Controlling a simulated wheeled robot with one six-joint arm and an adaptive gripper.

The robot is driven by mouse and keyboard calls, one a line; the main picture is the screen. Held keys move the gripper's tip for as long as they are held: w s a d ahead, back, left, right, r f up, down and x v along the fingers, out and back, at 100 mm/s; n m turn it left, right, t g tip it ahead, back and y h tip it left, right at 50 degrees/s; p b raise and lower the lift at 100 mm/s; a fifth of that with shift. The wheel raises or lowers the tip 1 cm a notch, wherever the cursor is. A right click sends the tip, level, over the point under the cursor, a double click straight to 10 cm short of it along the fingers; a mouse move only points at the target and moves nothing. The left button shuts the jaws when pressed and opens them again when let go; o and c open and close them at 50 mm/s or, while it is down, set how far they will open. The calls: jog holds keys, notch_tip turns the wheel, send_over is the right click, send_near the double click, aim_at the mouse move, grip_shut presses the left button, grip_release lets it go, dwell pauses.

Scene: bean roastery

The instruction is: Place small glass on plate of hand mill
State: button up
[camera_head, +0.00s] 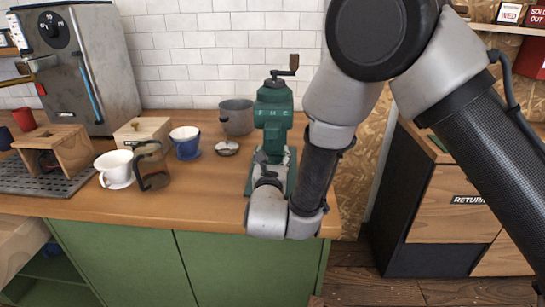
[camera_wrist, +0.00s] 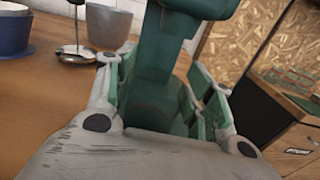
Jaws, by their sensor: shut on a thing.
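The green hand mill (camera_head: 272,112) stands upright near the right end of the wooden counter, its crank on top. Its column also fills the upper middle of the wrist view (camera_wrist: 168,45). The mill's green base (camera_head: 292,172) is partly hidden by my arm. My gripper (camera_head: 268,163) is low at the front of the mill. In the wrist view its fingers (camera_wrist: 160,88) stand apart, shut on a see-through thing, apparently the small glass. Its outline is hard to tell against the green mill. I cannot tell whether it touches the plate.
Left of the mill are a grey pot (camera_head: 237,117), a small metal dish (camera_head: 227,148), a blue cup (camera_head: 186,142), a dark-handled glass server (camera_head: 151,168) and a white cup (camera_head: 115,168). An espresso machine (camera_head: 85,70) stands behind. The front-middle counter is clear.

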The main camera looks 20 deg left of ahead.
jog(key=o, duration=1.2)
